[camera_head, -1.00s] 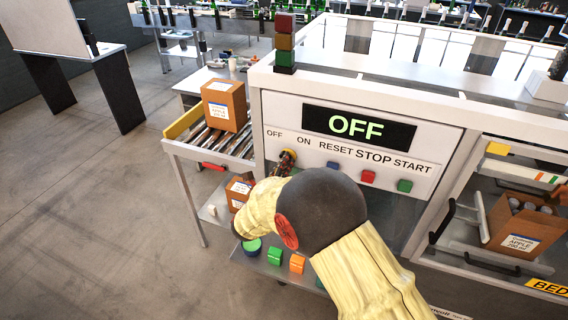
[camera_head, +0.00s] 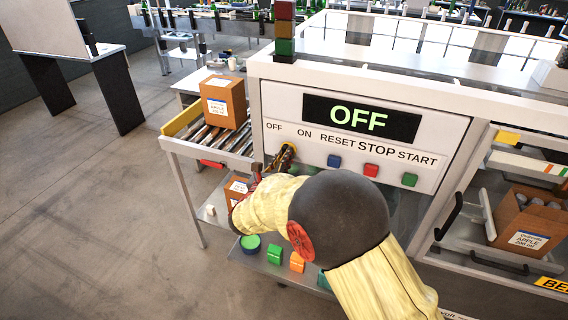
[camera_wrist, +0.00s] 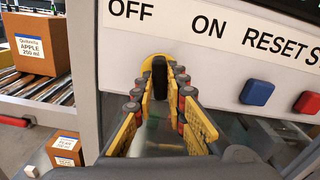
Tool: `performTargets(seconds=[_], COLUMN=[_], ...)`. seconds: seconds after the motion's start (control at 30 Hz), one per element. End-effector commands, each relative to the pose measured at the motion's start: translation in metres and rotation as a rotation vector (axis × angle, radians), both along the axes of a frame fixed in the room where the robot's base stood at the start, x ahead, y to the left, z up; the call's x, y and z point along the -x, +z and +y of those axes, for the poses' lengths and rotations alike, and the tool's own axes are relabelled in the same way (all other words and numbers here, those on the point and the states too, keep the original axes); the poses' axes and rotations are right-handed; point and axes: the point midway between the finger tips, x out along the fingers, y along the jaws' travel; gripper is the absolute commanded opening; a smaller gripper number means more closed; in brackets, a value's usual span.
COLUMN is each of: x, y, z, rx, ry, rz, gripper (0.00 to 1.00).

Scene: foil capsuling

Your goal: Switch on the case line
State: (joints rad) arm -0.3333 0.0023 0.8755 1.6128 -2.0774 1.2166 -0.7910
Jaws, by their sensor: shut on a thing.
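The case line's control panel (camera_head: 270,110) has a dark display (camera_head: 361,117) that reads OFF in green letters. Below it are the labels OFF, ON, RESET, STOP and START. My gripper (camera_head: 284,157) is at the yellow-based switch (camera_wrist: 158,60) under the OFF and ON labels. In the wrist view my gripper (camera_wrist: 160,85) is shut on the switch's dark knob (camera_wrist: 159,78), with a finger on each side. The knob is partly hidden between the fingers, and I cannot tell its exact angle.
Blue (camera_head: 334,161), red (camera_head: 371,170) and green (camera_head: 409,179) buttons sit right of the switch. A carton (camera_head: 223,101) stands on the roller conveyor (camera_head: 207,137) at left. Coloured blocks (camera_head: 275,255) lie on the low shelf. An open box of cans (camera_head: 525,218) is at right.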

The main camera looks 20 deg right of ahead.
Motion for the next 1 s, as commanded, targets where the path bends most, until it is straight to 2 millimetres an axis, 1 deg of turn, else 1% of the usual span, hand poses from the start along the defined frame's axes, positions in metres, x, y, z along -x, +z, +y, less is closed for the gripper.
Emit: performTargets(seconds=[0.03,0.6,0.8,1.0], x=[0.0000,0.0001,-0.0001,-0.0002], y=[-0.0046,-0.0058,-0.0052,-0.0033], z=[0.0004,0.0004,0.0004,0.0006], rx=[-0.034,-0.470,-0.598,-0.690], ry=[0.001,0.001,0.001,0.001], rz=[-0.026,-0.342,-0.434,-0.502], gripper=[0.00,0.00,0.00,0.00])
